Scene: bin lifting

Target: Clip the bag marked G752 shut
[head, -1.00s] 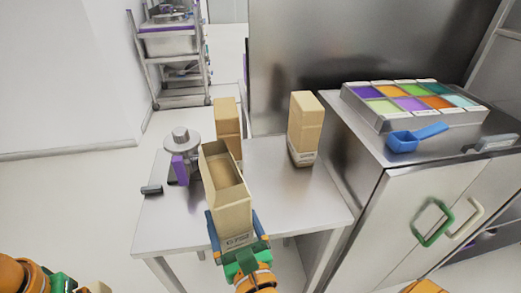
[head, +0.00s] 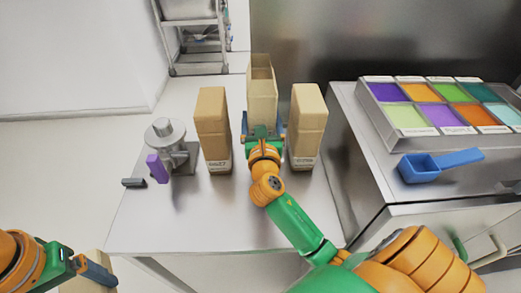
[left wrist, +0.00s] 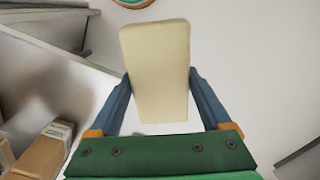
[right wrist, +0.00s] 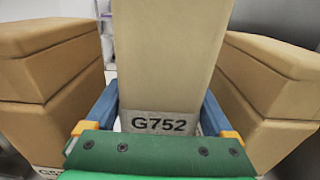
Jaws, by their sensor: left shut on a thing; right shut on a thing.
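The tan bag marked G752 (right wrist: 168,60) stands upright with its top open. In the head view the bag (head: 262,92) is between two other bags, toward the table's far side. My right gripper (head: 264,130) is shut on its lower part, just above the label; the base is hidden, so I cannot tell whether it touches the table. My left gripper (head: 98,272) is at the lower left, off the table, shut on a plain cream block-like thing (left wrist: 157,60). A small dark grey piece (head: 134,183), perhaps a clip, lies at the table's left edge.
Closed tan bags stand left (head: 213,125) and right (head: 307,125) of G752, close by. A metal device with a purple handle (head: 157,168) stands at left. The right counter holds a colored tray (head: 437,131) and blue scoop (head: 420,168). The table's front is bare.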

